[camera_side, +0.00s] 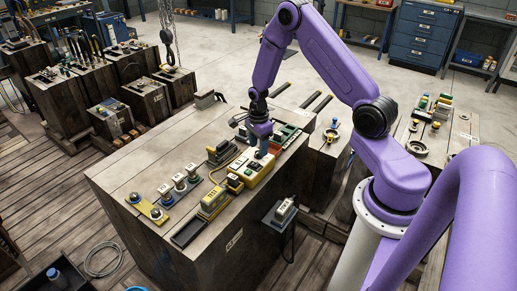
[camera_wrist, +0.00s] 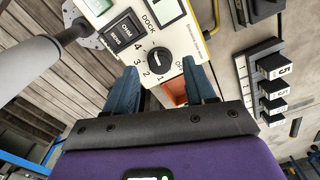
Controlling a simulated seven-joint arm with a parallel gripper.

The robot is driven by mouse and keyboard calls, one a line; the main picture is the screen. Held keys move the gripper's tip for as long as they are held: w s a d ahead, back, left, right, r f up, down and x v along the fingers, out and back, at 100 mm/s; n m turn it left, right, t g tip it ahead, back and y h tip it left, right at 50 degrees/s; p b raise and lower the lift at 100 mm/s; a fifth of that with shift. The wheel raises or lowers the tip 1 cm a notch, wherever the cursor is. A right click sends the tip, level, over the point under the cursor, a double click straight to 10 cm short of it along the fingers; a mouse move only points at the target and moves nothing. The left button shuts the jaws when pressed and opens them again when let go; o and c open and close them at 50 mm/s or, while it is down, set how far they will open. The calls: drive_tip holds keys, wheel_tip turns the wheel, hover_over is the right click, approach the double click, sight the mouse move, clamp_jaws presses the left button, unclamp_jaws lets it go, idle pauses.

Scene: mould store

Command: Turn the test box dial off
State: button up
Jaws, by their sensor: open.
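The test box (camera_wrist: 185,36) is a cream panel with a black round dial (camera_wrist: 158,60) in the wrist view. Numbers 1 to 4 and an OFF mark, partly cut by a finger, ring the dial. I cannot tell for certain which mark its pointer faces. In the side view the yellow-sided box (camera_side: 258,173) sits on the big wooden block. My gripper (camera_wrist: 160,67) is open, with one blue finger on each side of the dial's lower part in the picture. I cannot tell whether they touch it. My gripper (camera_side: 262,152) is right over the box in the side view, hiding the dial.
A black switch (camera_wrist: 122,34) and display windows share the panel. A row of numbered black blocks (camera_wrist: 273,82) is at the right. On the wooden block (camera_side: 130,165) stand a yellow meter (camera_side: 213,203), a yellow strip with knobs (camera_side: 147,207) and other devices close to the box.

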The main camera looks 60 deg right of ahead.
drive_tip(key=shift+f, duration=0.9)
clamp_jaws()
